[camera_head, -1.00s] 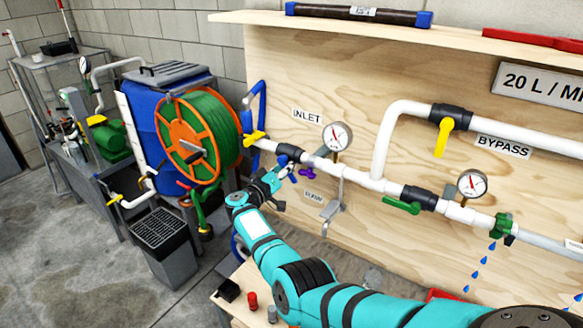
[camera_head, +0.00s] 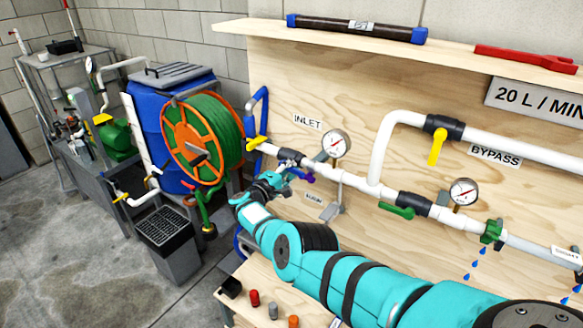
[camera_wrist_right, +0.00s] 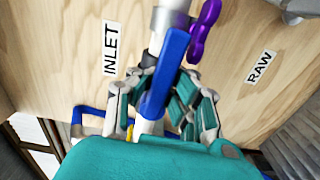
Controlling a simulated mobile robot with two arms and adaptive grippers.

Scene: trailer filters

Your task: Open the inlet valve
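The inlet valve is a dark valve body (camera_head: 291,156) on the white pipe, below the INLET label (camera_head: 307,122). Its blue lever handle (camera_wrist_right: 166,72) shows large in the right wrist view, lying roughly along the pipe. My right gripper (camera_wrist_right: 166,88) is at the handle, with fingers on both sides of it and the handle between them. The fingers look spread; whether they touch the handle is hard to tell. In the head view my right gripper (camera_head: 284,179) partly hides the handle. My left gripper is not in view.
A purple handle (camera_wrist_right: 205,30) is close beside the blue one. A pressure gauge (camera_head: 336,144) stands just right of the valve. A green handle (camera_head: 397,212) and a yellow bypass handle (camera_head: 437,147) are farther right. The hose reel (camera_head: 195,140) is left.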

